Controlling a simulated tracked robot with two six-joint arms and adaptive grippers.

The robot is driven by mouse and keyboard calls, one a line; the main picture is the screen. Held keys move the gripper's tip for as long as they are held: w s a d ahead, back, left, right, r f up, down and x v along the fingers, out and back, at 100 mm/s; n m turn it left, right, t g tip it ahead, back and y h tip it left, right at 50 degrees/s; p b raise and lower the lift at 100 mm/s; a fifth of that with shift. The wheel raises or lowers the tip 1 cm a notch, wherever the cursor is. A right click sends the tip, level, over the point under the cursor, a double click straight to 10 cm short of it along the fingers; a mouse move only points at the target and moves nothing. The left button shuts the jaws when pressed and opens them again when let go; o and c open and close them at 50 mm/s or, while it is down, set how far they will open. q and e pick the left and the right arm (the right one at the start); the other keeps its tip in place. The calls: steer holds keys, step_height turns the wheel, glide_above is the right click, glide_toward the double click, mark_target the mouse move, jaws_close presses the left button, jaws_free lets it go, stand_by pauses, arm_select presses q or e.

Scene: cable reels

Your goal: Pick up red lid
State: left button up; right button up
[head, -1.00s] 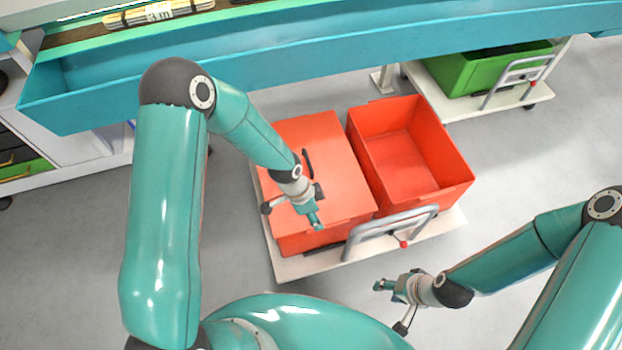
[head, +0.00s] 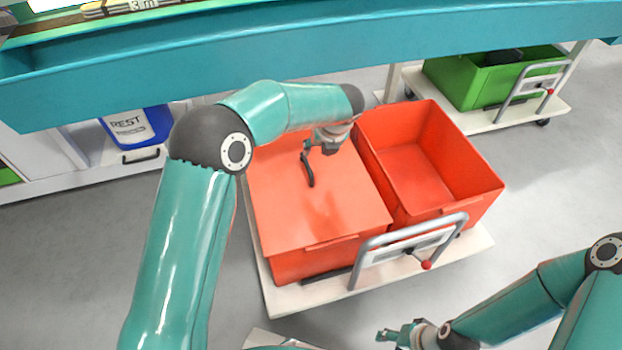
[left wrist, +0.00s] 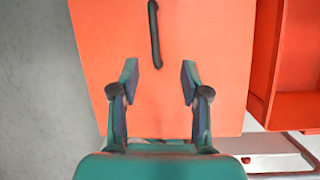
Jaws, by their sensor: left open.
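The red lid (head: 290,212) lies flat on the left red crate (head: 315,265) on a cart, with a dark curved handle (head: 308,170) on top. In the left wrist view the lid (left wrist: 220,60) fills the middle, and its handle (left wrist: 154,38) runs lengthwise just ahead of the fingertips. My left gripper (head: 325,140) is over the back right part of the lid, beside the handle's far end. Its two fingers stand apart with nothing between them in the left wrist view (left wrist: 159,78). My right gripper (head: 385,335) is low in front of the cart; its jaws are unclear.
An open, empty red crate (head: 425,165) stands right of the lidded one. The cart (head: 470,250) has a grey push handle (head: 410,238) at its front. A teal bench (head: 330,45) spans the back. A green crate (head: 470,80) sits on another cart at back right.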

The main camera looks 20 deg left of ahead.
mark_target(307, 162)
arm_select(q)
steer(key=b+x, duration=0.1)
steer(key=x, duration=0.5)
steer(key=shift+w+a+f+b, duration=0.1)
steer(key=shift+a+f+b, duration=0.05)
steer(key=shift+f+b, duration=0.25)
steer(key=b+x, duration=0.1)
steer(key=x, duration=0.1)
steer(key=b+x, duration=0.1)
steer(key=x, duration=0.1)
steer(key=shift+a+f+b, duration=0.2)
steer(key=shift+a+b, duration=0.15)
steer(key=shift+b, duration=0.05)
steer(key=shift+a+f, duration=0.15)
steer(key=shift+f, duration=0.15)
jaws_close()
steer(key=shift+r, duration=0.1)
